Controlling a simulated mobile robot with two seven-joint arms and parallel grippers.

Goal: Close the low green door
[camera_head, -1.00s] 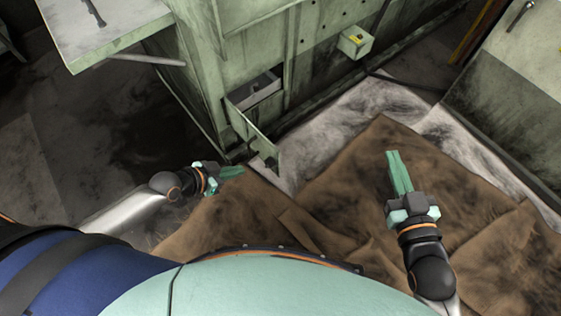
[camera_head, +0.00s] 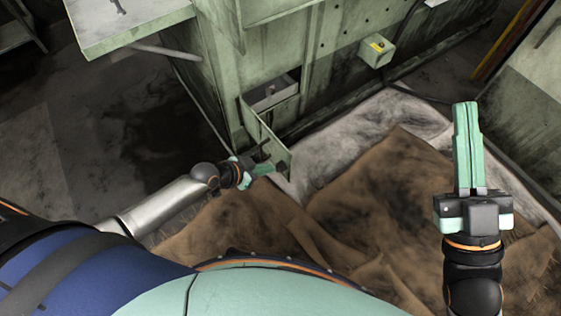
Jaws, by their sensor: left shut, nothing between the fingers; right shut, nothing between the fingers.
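The low green door (camera_head: 262,135) is a small panel at the base of the green machine (camera_head: 335,50). It stands open, swung out from a dark opening (camera_head: 272,92) with a grey box-like part inside. My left gripper (camera_head: 272,168) is shut and empty, close to the lower outer end of the door. I cannot tell whether it touches the door. My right gripper (camera_head: 466,112) is shut and empty, raised over the brown cardboard at the right, well apart from the door.
A small box with a yellow label (camera_head: 376,50) sticks out from the machine's base. A green table (camera_head: 130,22) stands at the upper left. A grey-green block (camera_head: 530,110) stands at the right.

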